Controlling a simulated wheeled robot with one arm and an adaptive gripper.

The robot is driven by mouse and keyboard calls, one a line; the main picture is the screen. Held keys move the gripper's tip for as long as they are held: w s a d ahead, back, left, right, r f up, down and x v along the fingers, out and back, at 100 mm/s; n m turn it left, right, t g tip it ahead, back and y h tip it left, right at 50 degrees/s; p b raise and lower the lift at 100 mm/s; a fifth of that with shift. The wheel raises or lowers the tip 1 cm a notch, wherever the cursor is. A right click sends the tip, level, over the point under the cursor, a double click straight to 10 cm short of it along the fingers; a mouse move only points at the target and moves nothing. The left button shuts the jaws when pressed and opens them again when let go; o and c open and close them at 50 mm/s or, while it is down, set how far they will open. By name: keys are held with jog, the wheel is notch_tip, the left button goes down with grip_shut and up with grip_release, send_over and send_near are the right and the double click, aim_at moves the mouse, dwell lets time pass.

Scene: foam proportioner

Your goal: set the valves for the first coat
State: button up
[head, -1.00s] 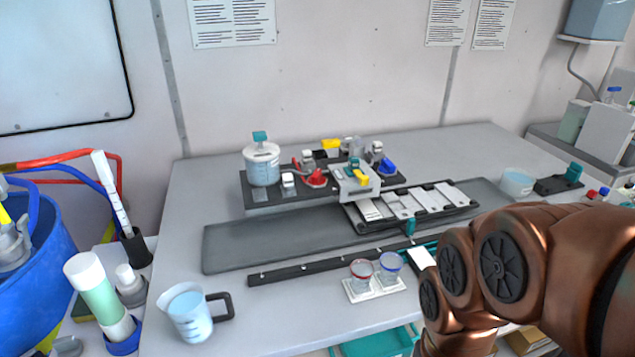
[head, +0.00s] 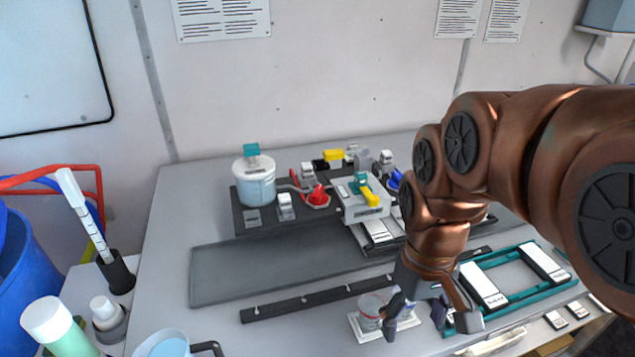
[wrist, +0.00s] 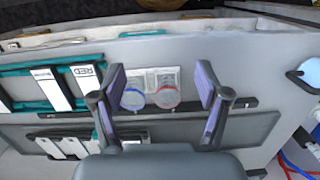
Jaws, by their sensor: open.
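A dark base plate (head: 245,217) at the back of the bench carries the proportioner. On it are a red valve handle (head: 318,196), a blue handle (head: 394,180) partly hidden by my arm, and a yellow part (head: 333,156) behind. A white block (head: 350,211) bears a yellow lever (head: 369,196) with a teal top. Handle settings are too small to read. A clear tank (head: 255,184) with a teal cap stands at the left. My gripper (head: 432,318) is open and empty over the front bench.
Two cups, red-rimmed (wrist: 168,97) and blue-rimmed (wrist: 132,98), stand on a white card. A teal frame (head: 520,250) with labelled plates is at front right. A dark rail (head: 300,302) and grey mat (head: 240,268) lie left. A jug (head: 165,345) stands front left.

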jog(key=w+a+r+n, duration=0.2)
jog(key=w+r+n, duration=0.15)
jog(key=w, duration=0.55)
jog(key=w+a+r+n, duration=0.2)
jog(key=w+r, duration=0.2)
jog(key=w, duration=0.5)
notch_tip(320, 180, up, 3)
jog(key=n+t+p, duration=0.1)
jog(key=n, duration=0.5)
send_over(318, 191)
jog(key=shift+s+d+r, duration=0.1)
jog(key=shift+d, duration=0.05)
jog(key=shift+f+p, duration=1.15)
jog(key=shift+f, duration=2.75)
jog(key=c, duration=1.2)
